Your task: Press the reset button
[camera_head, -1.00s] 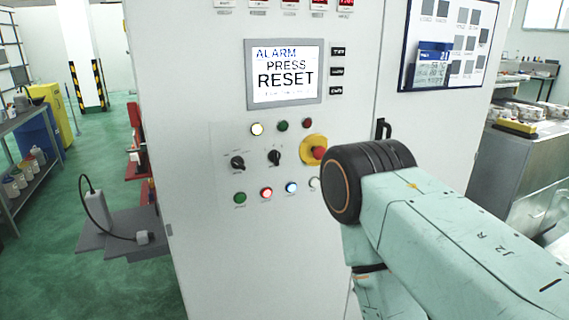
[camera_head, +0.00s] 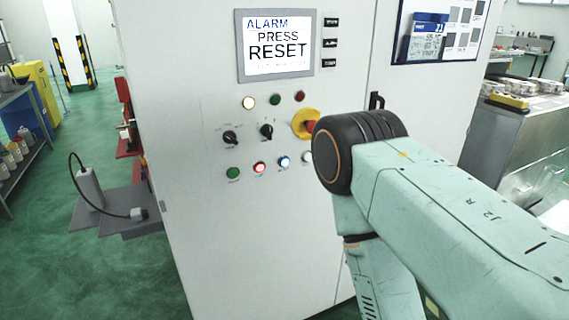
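A white control cabinet (camera_head: 240,225) stands in front of me. Its screen (camera_head: 277,45) reads "ALARM PRESS RESET". Below it is a button panel. The bottom row has a green button (camera_head: 233,173), a red button (camera_head: 259,168), a lit blue button (camera_head: 284,162) and a white button (camera_head: 307,157) at the edge of my arm. The labels are too small to read, so I cannot tell which is reset. A red emergency stop on a yellow plate (camera_head: 301,123) is partly covered by my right arm. Neither gripper is in view.
Above the bottom row are two black selector knobs (camera_head: 230,137) and several lamps, one lit yellowish (camera_head: 249,103). A grey shelf with a device (camera_head: 90,190) stands left of the cabinet. A metal workbench (camera_head: 500,140) is at the right. Green floor lies open at the left.

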